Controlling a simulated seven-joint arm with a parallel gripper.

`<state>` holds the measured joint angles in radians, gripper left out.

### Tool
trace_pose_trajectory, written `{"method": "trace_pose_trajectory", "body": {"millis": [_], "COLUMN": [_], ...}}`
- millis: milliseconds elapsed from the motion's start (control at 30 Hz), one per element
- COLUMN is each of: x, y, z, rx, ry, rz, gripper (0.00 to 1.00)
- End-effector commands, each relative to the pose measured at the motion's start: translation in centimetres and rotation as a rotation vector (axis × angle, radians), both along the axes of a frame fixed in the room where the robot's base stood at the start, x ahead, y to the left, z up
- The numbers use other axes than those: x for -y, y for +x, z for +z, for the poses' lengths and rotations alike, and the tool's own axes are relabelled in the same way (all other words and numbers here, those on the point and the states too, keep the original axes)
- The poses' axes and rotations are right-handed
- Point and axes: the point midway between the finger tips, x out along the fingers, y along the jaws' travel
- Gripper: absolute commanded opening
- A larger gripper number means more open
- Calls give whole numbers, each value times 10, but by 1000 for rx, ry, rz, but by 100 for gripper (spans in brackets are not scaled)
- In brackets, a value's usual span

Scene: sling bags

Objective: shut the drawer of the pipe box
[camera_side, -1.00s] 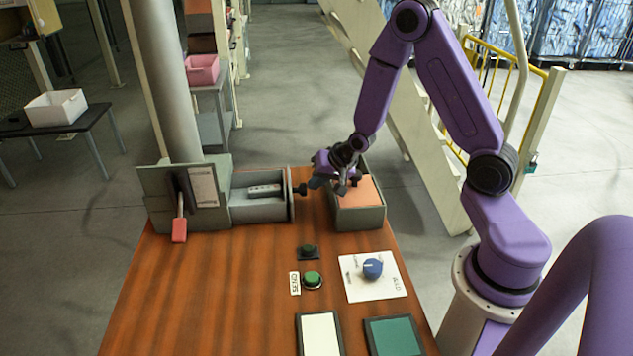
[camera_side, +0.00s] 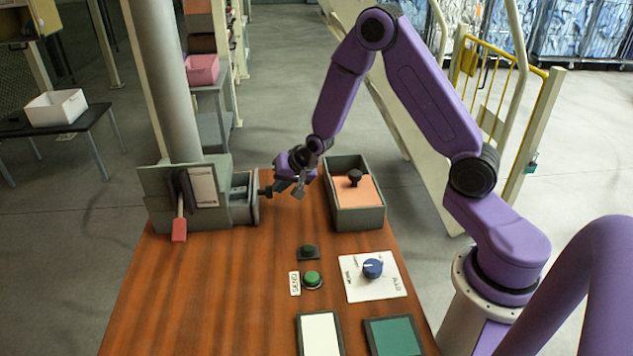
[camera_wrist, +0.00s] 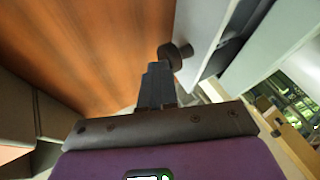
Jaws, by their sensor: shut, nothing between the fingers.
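The pipe box (camera_side: 158,212) is a grey housing at the base of the big upright pipe. Its drawer (camera_side: 254,207) sticks out a short way to the right, with a narrow part of its inside showing. A dark round knob (camera_side: 265,191) is on the drawer front; it also shows in the wrist view (camera_wrist: 168,57). My gripper (camera_side: 277,187) is shut and empty, right at the knob on the drawer's outer side. In the wrist view its closed fingertips (camera_wrist: 158,68) are beside the knob; I cannot tell whether they touch.
A red-handled lever (camera_side: 179,230) hangs on the housing's front. An open grey bin (camera_side: 360,219) with an orange inside and black knob stands to the right. Green button (camera_side: 312,278), blue dial (camera_side: 373,268) and two flat pads lie nearer; the wooden table (camera_side: 220,290) is clear at front left.

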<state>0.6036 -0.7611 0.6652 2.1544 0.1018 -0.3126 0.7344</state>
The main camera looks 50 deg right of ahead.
Motion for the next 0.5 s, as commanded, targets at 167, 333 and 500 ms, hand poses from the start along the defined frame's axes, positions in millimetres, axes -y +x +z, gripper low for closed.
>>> {"method": "trace_pose_trajectory", "body": {"millis": [167,333,500], "x": [-24,-38,-43], "y": [24,38,44], "z": [0,0,0], "rx": [1,0,1], "ry": [1,1,0], "rz": [0,-1,-1], "gripper": [0,0,0]}}
